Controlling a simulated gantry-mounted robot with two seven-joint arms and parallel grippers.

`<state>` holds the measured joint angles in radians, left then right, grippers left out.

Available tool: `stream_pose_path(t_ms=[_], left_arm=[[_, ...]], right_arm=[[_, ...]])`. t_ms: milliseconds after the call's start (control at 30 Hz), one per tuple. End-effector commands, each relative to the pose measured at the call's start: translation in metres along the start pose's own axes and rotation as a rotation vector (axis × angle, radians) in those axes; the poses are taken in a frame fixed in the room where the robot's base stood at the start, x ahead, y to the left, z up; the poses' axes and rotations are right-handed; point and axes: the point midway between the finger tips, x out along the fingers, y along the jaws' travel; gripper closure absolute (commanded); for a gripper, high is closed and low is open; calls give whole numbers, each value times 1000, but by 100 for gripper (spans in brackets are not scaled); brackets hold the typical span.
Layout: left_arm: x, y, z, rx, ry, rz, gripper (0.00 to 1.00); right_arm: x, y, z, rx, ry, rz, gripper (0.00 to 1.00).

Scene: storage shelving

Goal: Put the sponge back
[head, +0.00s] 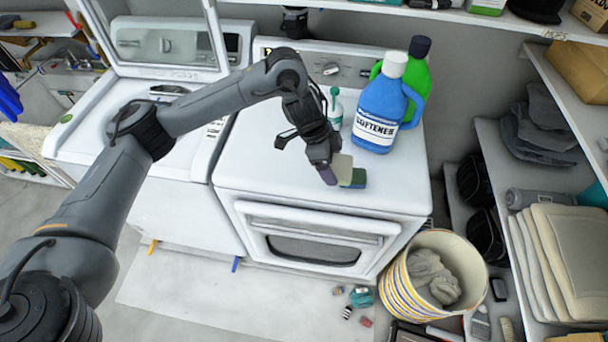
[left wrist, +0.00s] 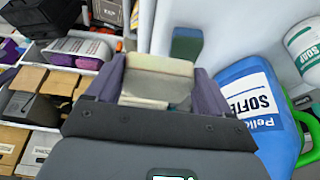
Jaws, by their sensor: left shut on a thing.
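My left gripper (head: 335,173) is low over the white dryer top, near its front edge. It is shut on a pale beige sponge (head: 343,164). In the left wrist view the beige sponge (left wrist: 158,78) sits between the two purple-grey fingers (left wrist: 155,90). A green block with a yellowish side, like another sponge (head: 357,178), is on the dryer top just beside the held one. It also shows, blurred, beyond the fingers in the left wrist view (left wrist: 187,45). I cannot tell whether the two touch. My right gripper is not in view.
A blue softener bottle (head: 377,105), a green bottle (head: 417,72) and a small white soap bottle (head: 335,112) stand behind the gripper. A striped basket (head: 400,289) holds grey cloth at the dryer's front right. The dryer top's right front (head: 405,195) is clear.

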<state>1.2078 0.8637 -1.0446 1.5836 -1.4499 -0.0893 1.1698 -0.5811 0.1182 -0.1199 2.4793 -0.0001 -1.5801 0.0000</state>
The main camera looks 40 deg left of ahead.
Motion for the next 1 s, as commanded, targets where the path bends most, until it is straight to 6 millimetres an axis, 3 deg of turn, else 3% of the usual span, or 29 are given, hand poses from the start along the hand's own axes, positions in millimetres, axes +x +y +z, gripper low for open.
stream_pose_path(t_ms=[167,600,1000], left_arm=[[2,-12,19,-7,-2,2,43],[18,-50,102,-6,-2,2,43],[34,-56,124,-3,-2,3,43]], right_arm=[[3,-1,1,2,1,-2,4],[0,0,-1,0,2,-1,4],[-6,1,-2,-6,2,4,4]])
